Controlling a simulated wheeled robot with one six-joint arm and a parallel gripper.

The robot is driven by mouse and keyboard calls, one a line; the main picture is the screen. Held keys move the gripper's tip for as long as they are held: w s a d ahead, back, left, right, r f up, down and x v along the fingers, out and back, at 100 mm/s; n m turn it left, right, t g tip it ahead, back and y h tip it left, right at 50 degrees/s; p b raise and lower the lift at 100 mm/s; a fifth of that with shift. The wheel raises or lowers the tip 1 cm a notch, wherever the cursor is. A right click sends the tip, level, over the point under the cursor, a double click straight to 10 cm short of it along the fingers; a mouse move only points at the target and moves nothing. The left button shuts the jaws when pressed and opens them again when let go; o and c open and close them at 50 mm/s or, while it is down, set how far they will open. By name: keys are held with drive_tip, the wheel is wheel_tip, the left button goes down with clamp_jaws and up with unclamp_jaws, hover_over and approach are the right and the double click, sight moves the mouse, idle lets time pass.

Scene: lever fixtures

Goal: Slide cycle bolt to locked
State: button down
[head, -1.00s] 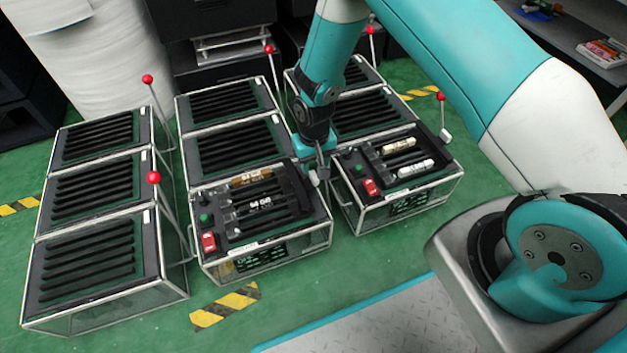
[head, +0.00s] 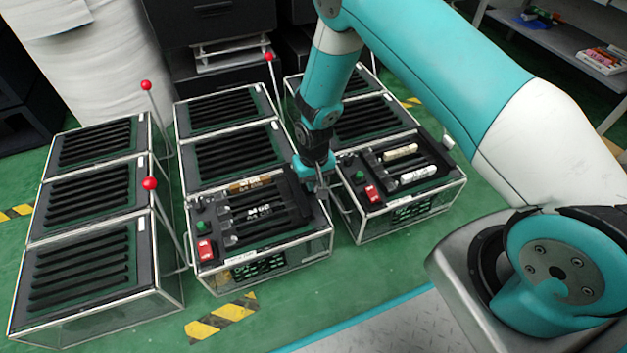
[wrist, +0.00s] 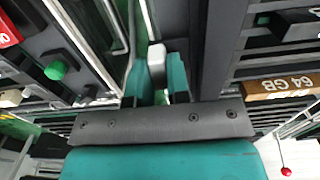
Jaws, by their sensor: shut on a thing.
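My gripper (head: 318,180) points down at the right edge of the front middle box (head: 262,257), beside the gap to the front right box (head: 408,205). In the wrist view, its two teal fingers (wrist: 157,80) are shut on a small pale grey knob (wrist: 156,60). The knob looks like the cycle bolt's handle, but no label on it is readable. The fingers and wrist hide most of the bolt and its track, so I cannot tell its position along the slide.
Both front boxes carry memory modules, a green button (head: 201,226) and a red switch (head: 205,250). Levers with red balls (head: 150,183) stand beside other boxes. A striped floor mark (head: 222,317) lies in front; the green floor there is clear.

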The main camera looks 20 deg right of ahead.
sight(294, 189)
drive_tip(key=a+p, duration=0.1)
drive_tip(key=a, duration=0.3)
drive_tip(key=shift+a+r+p, duration=0.1)
drive_tip(key=shift+a+p, duration=0.15)
drive_tip(key=shift+p, duration=0.15)
drive_tip(key=shift+a, duration=0.5)
drive_tip(key=c, duration=1.1)
unclamp_jaws()
drive_tip(key=shift+a, duration=0.15)
wheel_tip(294, 189, up, 17)
drive_tip(key=p, duration=0.7)
drive_tip(key=shift+r, duration=0.15)
